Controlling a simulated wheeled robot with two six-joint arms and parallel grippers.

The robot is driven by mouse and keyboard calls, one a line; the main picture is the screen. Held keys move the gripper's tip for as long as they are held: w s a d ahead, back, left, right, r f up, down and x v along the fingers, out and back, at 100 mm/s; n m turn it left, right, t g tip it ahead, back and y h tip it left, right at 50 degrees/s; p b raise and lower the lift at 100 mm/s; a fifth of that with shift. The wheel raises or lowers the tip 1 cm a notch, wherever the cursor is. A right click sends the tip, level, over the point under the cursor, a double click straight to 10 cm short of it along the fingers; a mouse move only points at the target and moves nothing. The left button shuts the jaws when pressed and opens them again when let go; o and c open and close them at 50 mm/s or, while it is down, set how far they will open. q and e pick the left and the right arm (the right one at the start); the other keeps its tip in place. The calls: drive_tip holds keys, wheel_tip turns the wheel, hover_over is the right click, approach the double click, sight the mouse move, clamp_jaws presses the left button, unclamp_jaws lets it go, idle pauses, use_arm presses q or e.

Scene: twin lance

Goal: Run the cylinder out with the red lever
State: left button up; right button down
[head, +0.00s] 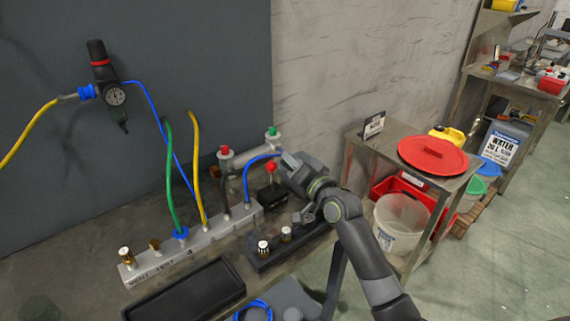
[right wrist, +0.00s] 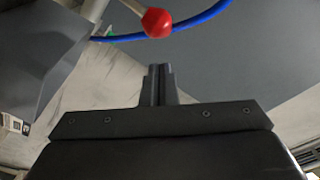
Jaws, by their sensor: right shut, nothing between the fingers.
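The red lever (head: 271,167) has a round red knob and stands up from a black valve block (head: 272,196) on the bench. In the right wrist view, the red knob (right wrist: 157,22) sits just beyond my fingertips, with a pale stem behind it. My right gripper (head: 287,164) is beside the lever, on its right; its fingers (right wrist: 158,84) are shut with nothing between them. A light grey cylinder (head: 249,147) with a red and a green fitting lies behind the lever, by the wall. My left gripper is not in view.
A pale manifold (head: 220,234) carries green, yellow, blue and black hoses. A regulator with a gauge (head: 115,96) hangs on the dark panel. A black tray (head: 187,292) and a dark block with brass fittings (head: 264,257) lie in front. A steel trolley (head: 371,148) stands to the right.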

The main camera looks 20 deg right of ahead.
drive_tip(key=shift+a+f, duration=0.65)
drive_tip(key=shift+a, duration=0.15)
